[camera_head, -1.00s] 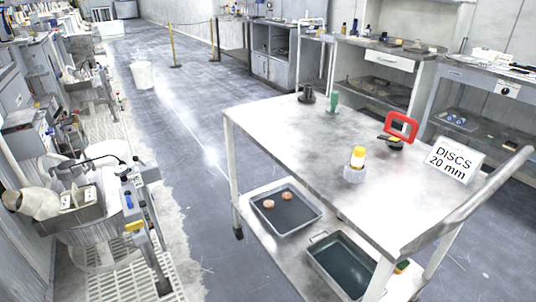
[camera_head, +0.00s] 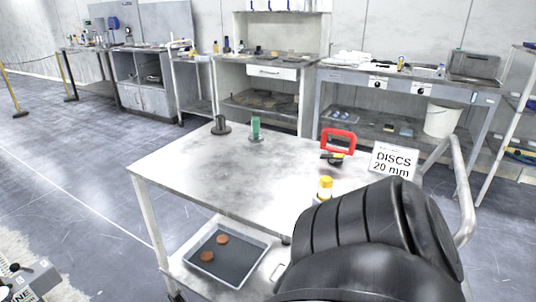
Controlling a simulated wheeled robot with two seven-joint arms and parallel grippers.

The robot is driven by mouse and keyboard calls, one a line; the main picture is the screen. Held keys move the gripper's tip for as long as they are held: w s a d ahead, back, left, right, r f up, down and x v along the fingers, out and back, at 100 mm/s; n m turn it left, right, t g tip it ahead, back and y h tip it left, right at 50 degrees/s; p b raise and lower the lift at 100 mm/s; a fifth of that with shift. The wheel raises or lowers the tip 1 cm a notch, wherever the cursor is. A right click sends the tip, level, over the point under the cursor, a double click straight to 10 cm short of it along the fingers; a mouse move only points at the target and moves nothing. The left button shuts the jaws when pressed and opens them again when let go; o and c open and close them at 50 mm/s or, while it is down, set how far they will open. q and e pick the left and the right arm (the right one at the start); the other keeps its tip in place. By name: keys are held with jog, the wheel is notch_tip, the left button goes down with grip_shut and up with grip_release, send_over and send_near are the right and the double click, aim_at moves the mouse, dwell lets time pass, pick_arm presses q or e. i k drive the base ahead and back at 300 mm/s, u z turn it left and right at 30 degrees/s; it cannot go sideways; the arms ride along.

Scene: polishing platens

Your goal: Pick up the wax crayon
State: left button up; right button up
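I cannot make out a wax crayon for certain. A small green upright piece (camera_head: 255,126) stands in a pale base at the back of the metal cart's top (camera_head: 200,170); it is too small to tell what it is. A yellow-capped bottle (camera_head: 325,186) stands near the cart's right part, its lower part hidden by a large black ribbed arm link of mine. Neither of my grippers shows.
The cart top also bears a dark cylinder (camera_head: 221,126), a red-framed tool (camera_head: 337,142) and a "DISCS 20 mm" sign (camera_head: 393,161). Below is a grey tray (camera_head: 213,277) with two brownish discs. Workbenches (camera_head: 262,70) line the back.

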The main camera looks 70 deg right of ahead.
aim_at(326, 182)
jog(key=i, duration=0.45)
jog(key=z, duration=1.15)
